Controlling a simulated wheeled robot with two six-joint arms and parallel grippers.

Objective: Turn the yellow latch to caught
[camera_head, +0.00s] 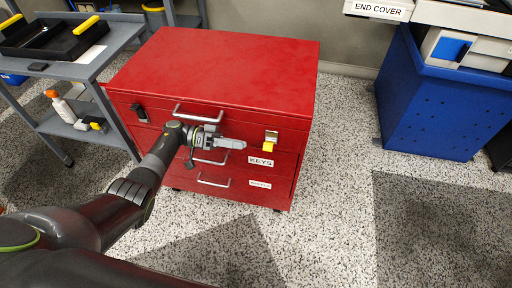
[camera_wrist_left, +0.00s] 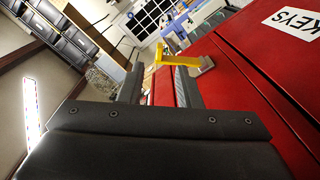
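The yellow latch (camera_head: 267,147) hangs below a silvery metal catch (camera_head: 271,135) at the upper right of the red cabinet's (camera_head: 215,70) front. In the left wrist view the yellow latch (camera_wrist_left: 172,56) shows beyond my fingertips, sticking out from the red front beside its metal bracket (camera_wrist_left: 201,65). My left gripper (camera_head: 240,144) is in front of the cabinet, just left of the latch, pointing right. The left wrist view shows its two fingers (camera_wrist_left: 160,78) apart with nothing between them. I see no clear contact with the latch. My right gripper is not in view.
A black latch (camera_head: 138,112) is at the cabinet's upper left. Drawer handles (camera_head: 213,182) stick out from the front, and a KEYS label (camera_head: 261,161) sits below the yellow latch. A grey cart (camera_head: 75,62) stands left, a blue bin (camera_head: 430,105) right. Floor in front is clear.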

